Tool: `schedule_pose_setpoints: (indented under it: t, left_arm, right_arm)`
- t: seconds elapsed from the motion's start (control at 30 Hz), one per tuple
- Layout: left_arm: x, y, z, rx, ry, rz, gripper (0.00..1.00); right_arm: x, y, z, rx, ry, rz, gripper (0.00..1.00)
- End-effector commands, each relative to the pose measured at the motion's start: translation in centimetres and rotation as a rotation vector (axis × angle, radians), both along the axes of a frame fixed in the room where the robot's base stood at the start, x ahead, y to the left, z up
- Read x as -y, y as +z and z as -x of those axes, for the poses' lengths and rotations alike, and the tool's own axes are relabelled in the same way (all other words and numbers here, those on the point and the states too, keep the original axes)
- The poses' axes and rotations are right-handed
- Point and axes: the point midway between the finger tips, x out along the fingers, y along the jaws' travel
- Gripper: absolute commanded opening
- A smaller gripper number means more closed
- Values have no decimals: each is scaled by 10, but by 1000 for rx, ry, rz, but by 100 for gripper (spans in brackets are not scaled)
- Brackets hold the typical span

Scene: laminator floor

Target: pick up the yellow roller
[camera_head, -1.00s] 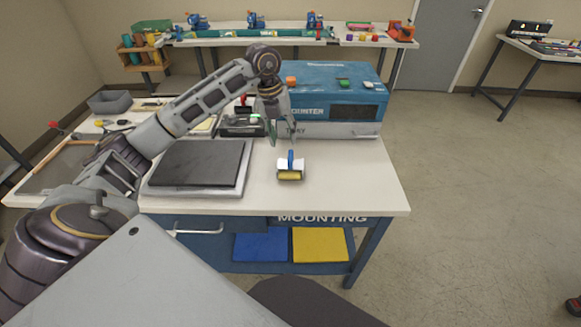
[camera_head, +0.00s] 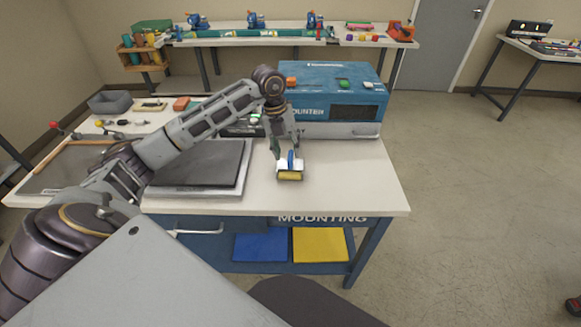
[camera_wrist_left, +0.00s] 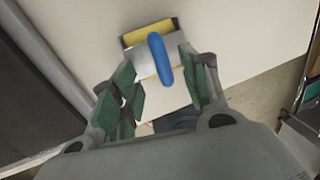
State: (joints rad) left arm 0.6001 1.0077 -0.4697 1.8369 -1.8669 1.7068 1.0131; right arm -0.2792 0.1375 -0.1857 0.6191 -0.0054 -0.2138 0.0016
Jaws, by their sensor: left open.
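The yellow roller (camera_head: 290,175) lies on the white bench top, right of the black pad. It has a yellow cylinder, a silver-white frame and a blue handle, which also show in the left wrist view (camera_wrist_left: 160,58). My left gripper (camera_head: 286,152) is just above the roller, pointing down. In the left wrist view its green-padded fingers (camera_wrist_left: 158,88) are apart, one on each side of the blue handle, with gaps visible. Nothing is gripped. The right gripper is not in view.
A blue mounter machine (camera_head: 333,92) stands behind the roller. A black pad (camera_head: 205,163) lies to the left. The bench top (camera_head: 350,180) is clear right of the roller, up to its edge. A grey bin (camera_head: 110,102) sits at the back left.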

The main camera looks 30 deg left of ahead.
Motion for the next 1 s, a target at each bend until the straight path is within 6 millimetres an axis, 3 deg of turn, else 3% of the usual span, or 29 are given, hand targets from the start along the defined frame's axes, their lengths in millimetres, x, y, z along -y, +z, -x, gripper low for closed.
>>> schedule_pose_setpoints:
  t: [0.4,0.87,1.0]
  left_arm:
    - [10,-38,-2,-1,-1,0,45]
    - [10,-39,-3,0,0,0,45]
    - [10,-39,-3,0,0,0,31]
  right_arm:
    - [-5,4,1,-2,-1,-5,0]
    - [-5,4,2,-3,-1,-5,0]
    - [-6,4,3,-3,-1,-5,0]
